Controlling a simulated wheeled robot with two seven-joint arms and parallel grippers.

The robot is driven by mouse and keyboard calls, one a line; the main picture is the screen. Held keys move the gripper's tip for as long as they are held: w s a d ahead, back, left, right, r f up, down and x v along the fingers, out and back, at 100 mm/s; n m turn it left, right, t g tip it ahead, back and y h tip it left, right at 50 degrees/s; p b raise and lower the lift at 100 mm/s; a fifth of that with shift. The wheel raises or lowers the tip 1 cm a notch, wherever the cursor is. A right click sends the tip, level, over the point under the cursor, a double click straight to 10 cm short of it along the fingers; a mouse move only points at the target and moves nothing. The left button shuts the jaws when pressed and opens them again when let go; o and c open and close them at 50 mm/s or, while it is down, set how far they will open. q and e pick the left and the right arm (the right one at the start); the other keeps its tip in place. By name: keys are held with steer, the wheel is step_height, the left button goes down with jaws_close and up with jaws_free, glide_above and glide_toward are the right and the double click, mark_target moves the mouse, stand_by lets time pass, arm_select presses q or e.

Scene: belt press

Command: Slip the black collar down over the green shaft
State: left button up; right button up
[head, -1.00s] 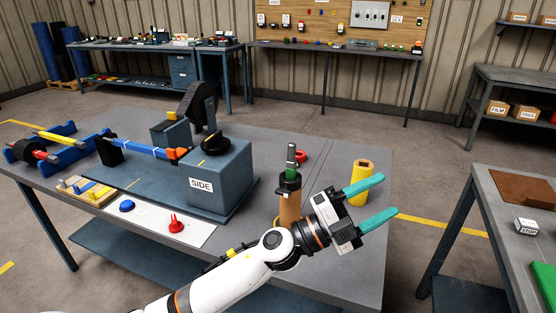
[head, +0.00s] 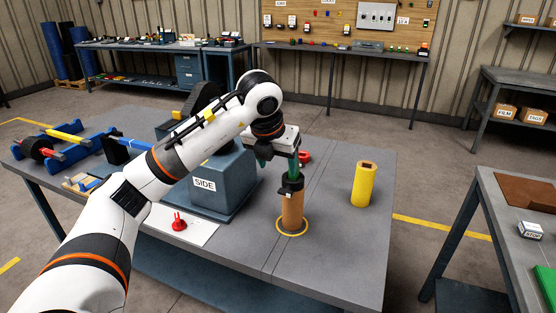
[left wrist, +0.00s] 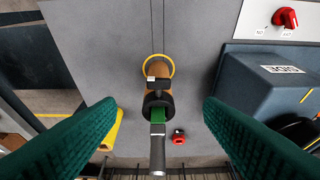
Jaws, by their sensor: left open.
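The black collar (head: 291,185) sits around the shaft at the top of a brown post, and a small block with a pale label sticks out from its side. It also shows in the left wrist view (left wrist: 158,101). The green shaft (left wrist: 157,117) stands upright through the collar, with a grey upper end (left wrist: 157,150). My left gripper (head: 279,163) points down above the collar. In the left wrist view its teal fingers are wide apart, one on each side of the shaft, holding nothing. In the head view the gripper hides the shaft's top. My right gripper is not in view.
The brown post (head: 292,212) stands in a yellow ring (head: 292,234) on the grey table. A yellow cylinder (head: 363,184) stands to its right, a red part (head: 305,156) behind it. The blue-grey SIDE block (head: 224,187) is close on the left. The table's front right is clear.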

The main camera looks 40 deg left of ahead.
mark_target(285, 191)
arm_select(q)
steer(key=x, duration=1.1)
steer(key=shift+d+f+p, duration=0.1)
steer(key=shift+p, duration=0.25)
steer(key=c, duration=1.1)
steer(key=o, duration=1.1)
steer(key=b+v, duration=0.1)
steer(key=v, duration=1.1)
